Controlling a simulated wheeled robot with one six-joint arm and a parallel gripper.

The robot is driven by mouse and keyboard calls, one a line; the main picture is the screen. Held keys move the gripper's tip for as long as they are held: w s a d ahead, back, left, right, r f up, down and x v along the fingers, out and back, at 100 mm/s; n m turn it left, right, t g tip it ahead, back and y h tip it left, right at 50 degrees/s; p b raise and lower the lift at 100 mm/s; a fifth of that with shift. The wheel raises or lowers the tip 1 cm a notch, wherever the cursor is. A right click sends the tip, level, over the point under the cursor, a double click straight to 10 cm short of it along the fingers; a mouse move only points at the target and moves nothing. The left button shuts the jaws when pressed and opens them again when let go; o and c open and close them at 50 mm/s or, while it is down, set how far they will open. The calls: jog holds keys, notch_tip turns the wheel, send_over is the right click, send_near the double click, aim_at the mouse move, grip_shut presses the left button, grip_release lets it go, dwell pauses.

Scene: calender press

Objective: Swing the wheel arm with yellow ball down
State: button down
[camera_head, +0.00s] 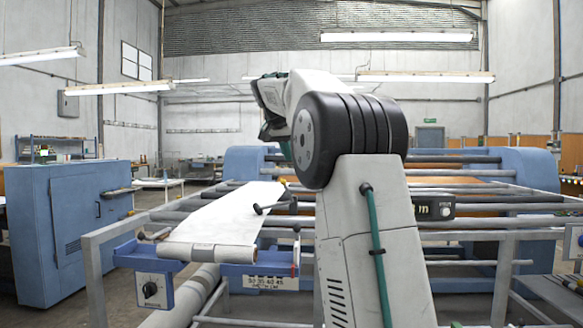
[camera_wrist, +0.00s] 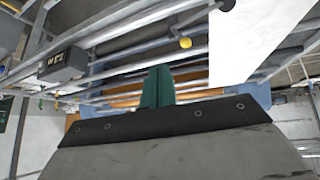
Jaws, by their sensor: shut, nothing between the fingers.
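The yellow ball (camera_wrist: 185,42) shows in the wrist view at the end of a thin grey arm, above and right of my fingertips in the picture. In the head view a small yellow spot, probably the same ball (camera_head: 283,181), shows just left of my arm. Dark-knobbed wheel arms (camera_head: 258,209) stick out beside the white cloth. My gripper (camera_wrist: 158,70) has its green fingers together with nothing between them, apart from the ball. In the head view my own arm hides most of the gripper and the wheel's hub.
The white cloth (camera_head: 222,215) lies over the blue feed table (camera_head: 225,268) at left. Grey rollers and rails (camera_head: 470,222) run across the press. A black control box (camera_head: 433,206) sits right of my arm. A blue cabinet (camera_head: 70,230) stands at far left.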

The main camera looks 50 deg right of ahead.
jog(key=shift+v, duration=1.2)
jog(key=s+a+f+n+g+y, duration=0.1)
jog(key=s+a+f+n+y, duration=0.15)
jog(key=a+f, duration=0.5)
jog(key=s+a+f+n+y, duration=0.1)
jog(key=s+a+f+n, duration=0.25)
jog(key=a+f, duration=0.35)
jog(key=s+a+f+n+y, duration=0.1)
jog(key=s+a+f+n, duration=0.1)
jog(key=s+a+f, duration=0.4)
jog(key=s+a+f+n+y, duration=0.1)
jog(key=s+a+f+n, duration=0.1)
jog(key=s+a+f, duration=0.3)
jog(key=s+a+f+n+y, duration=0.1)
jog(key=s+a+f+n, duration=0.1)
jog(key=s+a+f, duration=0.4)
jog(key=s+a, duration=0.5)
jog(key=s, duration=0.6)
jog(key=shift+a+f, duration=0.3)
jog(key=shift+f, duration=0.05)
